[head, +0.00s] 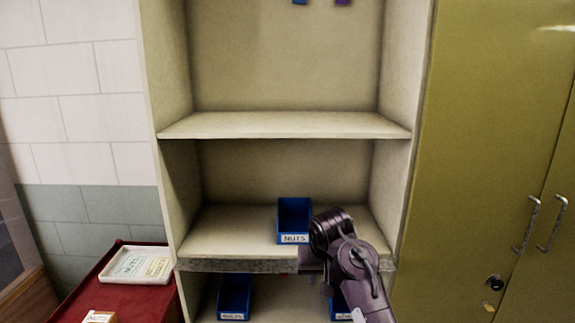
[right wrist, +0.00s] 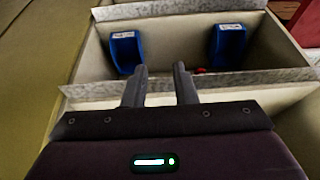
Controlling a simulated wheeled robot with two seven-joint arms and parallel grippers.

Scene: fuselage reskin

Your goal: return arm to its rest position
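My right arm (head: 350,262) reaches in from the lower right of the head view, in front of the shelf unit's lower shelves. Its fingertips cannot be made out there. In the right wrist view my right gripper (right wrist: 159,75) shows two dark fingers standing apart with nothing between them. They point toward the low compartment, short of the blue bins. My left gripper is not in view.
A blue NUTS bin (head: 293,219) stands on the shelf (head: 235,232) beside my arm. Two blue bins (right wrist: 127,52) (right wrist: 227,45) stand below. A red cart (head: 140,297) with a white tray (head: 138,265) is at left; a yellow-green cabinet (head: 480,130) is at right. The middle shelf (head: 285,124) is clear.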

